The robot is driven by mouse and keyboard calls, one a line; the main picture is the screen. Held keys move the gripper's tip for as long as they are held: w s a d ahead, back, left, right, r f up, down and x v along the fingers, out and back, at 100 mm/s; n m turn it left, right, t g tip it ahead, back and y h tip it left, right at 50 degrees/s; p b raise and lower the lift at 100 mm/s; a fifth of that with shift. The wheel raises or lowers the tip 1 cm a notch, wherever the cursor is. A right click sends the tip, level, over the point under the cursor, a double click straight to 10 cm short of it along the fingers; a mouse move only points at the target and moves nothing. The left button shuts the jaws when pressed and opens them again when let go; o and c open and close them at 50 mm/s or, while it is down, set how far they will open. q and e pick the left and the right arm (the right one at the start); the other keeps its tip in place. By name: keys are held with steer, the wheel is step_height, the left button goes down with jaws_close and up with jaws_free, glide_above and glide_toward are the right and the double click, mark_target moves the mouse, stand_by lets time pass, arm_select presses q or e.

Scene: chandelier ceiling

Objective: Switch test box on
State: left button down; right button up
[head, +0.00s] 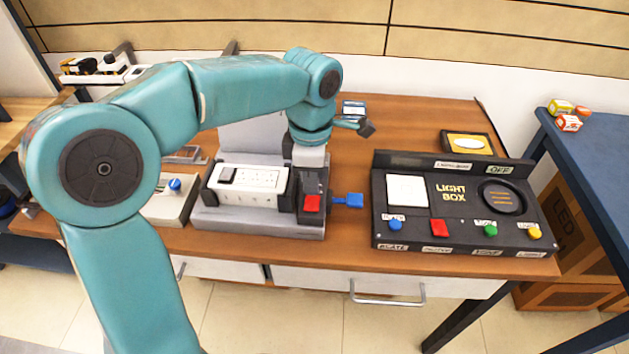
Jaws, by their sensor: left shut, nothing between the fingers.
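A grey box (215,220) stands on the wooden table in the head view. No label reading "test box" shows. My left arm comes in from the left and bends down over this box. The arm and gripper hide part of the box's back right. My right gripper is out of view.
A black light box (455,215) with coloured buttons and an "OFF" label stands to the right. A yellow-and-black box (467,144) lies behind it. A pale box with a blue knob (174,185) sits to the left. A blue table (590,150) stands at the right.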

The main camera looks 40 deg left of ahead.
arm_select(q)
step_height(320, 180, up, 11)
steer(key=w+a+p, duration=0.1)
steer(key=p, duration=0.1)
steer(key=shift+w+p, duration=0.35)
steer(key=shift+p, duration=0.05)
steer(key=shift+f, duration=0.1)
stand_by(0.3)
